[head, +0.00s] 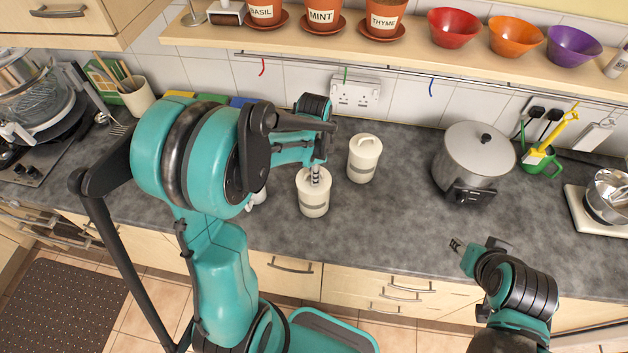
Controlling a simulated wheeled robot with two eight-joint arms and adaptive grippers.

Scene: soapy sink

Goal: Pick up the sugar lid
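A cream canister (313,200) stands on the grey counter, its top partly hidden by my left gripper. A second cream canister (364,160) with a lid and a raised handle stands behind it to the right. I cannot read a label, so I cannot tell which is the sugar. My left gripper (316,178) points down at the top of the front canister, with its fingertips at or just above the lid. I cannot tell whether they grip the handle. My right gripper (456,245) is above the counter's front edge at the right, away from the canisters.
A pale object (260,196) shows partly behind my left arm. A large grey pot (474,160) stands on the right. A shelf (400,54) with herb pots and bowls runs above, with a rail under it. The counter between the canisters and pot is clear.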

